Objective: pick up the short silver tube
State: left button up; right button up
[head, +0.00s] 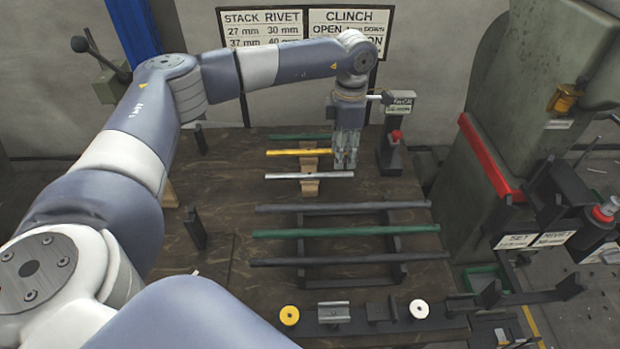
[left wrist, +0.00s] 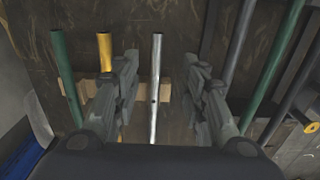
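The short silver tube (head: 300,175) lies on a wooden support on the dark table, in front of a yellow tube (head: 298,152) and a short green tube (head: 300,136). My left gripper (head: 345,162) points down near the silver tube's right end. In the left wrist view the silver tube (left wrist: 155,85) runs between the open fingers (left wrist: 163,100), with a gap on both sides. The yellow tube (left wrist: 104,55) and short green tube (left wrist: 66,75) lie left of it there. My right gripper is not in view.
Long grey and green tubes (head: 340,230) lie on a dark rack in front. A small post with a red knob (head: 395,136) stands right of the gripper. A large press (head: 500,150) is at the right. A fixture strip (head: 355,318) lies along the front.

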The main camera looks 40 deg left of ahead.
aim_at(343, 173)
pick_arm(q)
jog(key=shift+f+b, duration=0.3)
jog(key=shift+f, duration=0.65)
jog(key=shift+w+f, duration=0.15)
jog(key=shift+f, duration=0.1)
jog(key=shift+w+f+b, duration=0.1)
jog(key=shift+f+b, duration=0.65)
jog(key=shift+f, duration=0.2)
notch_tip(343, 173, down, 3)
jog(key=shift+w+f+b, duration=0.1)
jog(key=shift+w+b, duration=0.05)
jog(key=shift+b, duration=1)
jog(key=shift+f, duration=0.1)
jog(key=c, duration=0.8)
grip_shut()
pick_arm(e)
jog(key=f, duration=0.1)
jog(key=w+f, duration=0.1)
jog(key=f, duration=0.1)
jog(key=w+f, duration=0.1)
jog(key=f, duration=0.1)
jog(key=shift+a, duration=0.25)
